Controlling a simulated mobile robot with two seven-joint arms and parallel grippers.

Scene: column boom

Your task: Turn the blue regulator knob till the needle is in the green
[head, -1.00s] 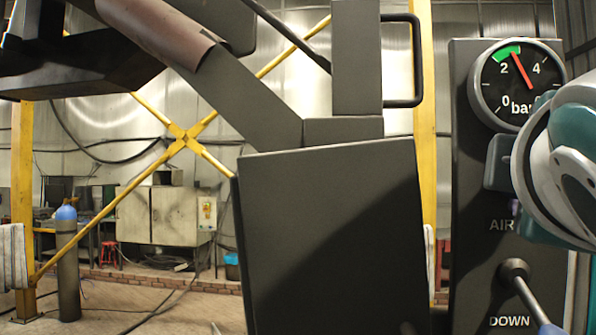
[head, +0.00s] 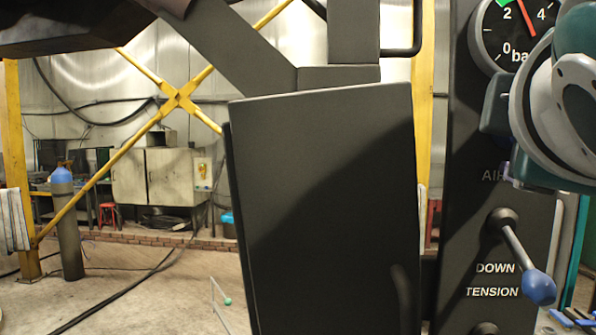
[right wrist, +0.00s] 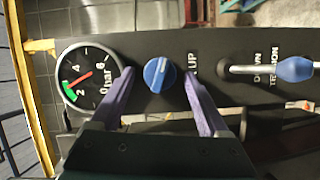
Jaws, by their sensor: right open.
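The blue regulator knob (right wrist: 160,75) shows in the right wrist view with a pale line on its face. My right gripper (right wrist: 158,78) is open, with one purple finger on each side of the knob and a gap to it. Contact does not show. In the head view my right wrist hides the knob. The gauge (right wrist: 88,78) has a red needle (right wrist: 80,77) whose tip lies at the green band (right wrist: 70,90) near its 4-side end; exactly inside or just outside I cannot tell. The gauge also shows in the head view (head: 490,40), cut off on top. My left gripper is not in view.
The dark panel (head: 462,150) carries a lever (head: 515,245) with a blue ball (head: 538,287) below my right wrist; it also shows in the right wrist view (right wrist: 294,69), right of the gripper. A large dark box (head: 320,210) stands left of the panel.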

